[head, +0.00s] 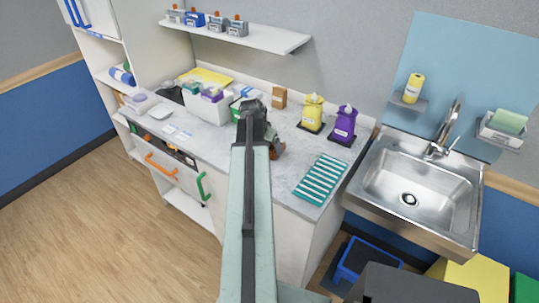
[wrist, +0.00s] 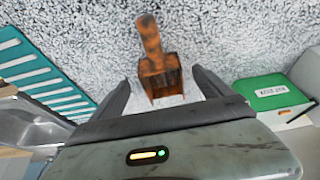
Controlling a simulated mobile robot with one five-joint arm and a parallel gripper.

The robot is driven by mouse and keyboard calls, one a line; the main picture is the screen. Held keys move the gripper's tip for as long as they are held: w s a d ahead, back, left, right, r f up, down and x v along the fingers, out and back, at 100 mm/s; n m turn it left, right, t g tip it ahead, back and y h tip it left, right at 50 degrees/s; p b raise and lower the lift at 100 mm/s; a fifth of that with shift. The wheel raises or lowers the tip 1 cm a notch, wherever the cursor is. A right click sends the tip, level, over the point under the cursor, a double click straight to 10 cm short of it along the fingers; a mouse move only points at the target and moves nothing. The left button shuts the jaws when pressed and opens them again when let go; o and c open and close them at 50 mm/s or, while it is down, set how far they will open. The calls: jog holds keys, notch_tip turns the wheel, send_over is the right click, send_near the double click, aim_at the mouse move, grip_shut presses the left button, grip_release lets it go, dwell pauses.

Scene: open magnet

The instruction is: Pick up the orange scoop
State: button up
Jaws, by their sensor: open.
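The orange scoop (wrist: 160,75) lies on the speckled counter in the wrist view, brown-orange and worn-looking. Its handle points to the top of the picture and its square bowl is nearer my gripper. My gripper (wrist: 165,88) is open, with one dark finger on each side of the scoop's bowl. Nothing is held. In the head view my gripper (head: 252,105) is over the counter, and a brown piece of the scoop (head: 277,150) shows beside my arm. My arm hides the rest of it.
A teal striped rack (head: 321,180) lies on the counter (head: 300,148) to the right. Yellow (head: 312,113) and purple (head: 344,124) bottles stand behind. A green-and-white box (wrist: 275,93) is close on the right in the wrist view. A sink (head: 415,190) is further right.

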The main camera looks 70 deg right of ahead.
jog(key=b+x, duration=0.3)
jog(key=x, duration=0.1)
jog(key=shift+f, duration=0.35)
jog(key=shift+r, duration=0.2)
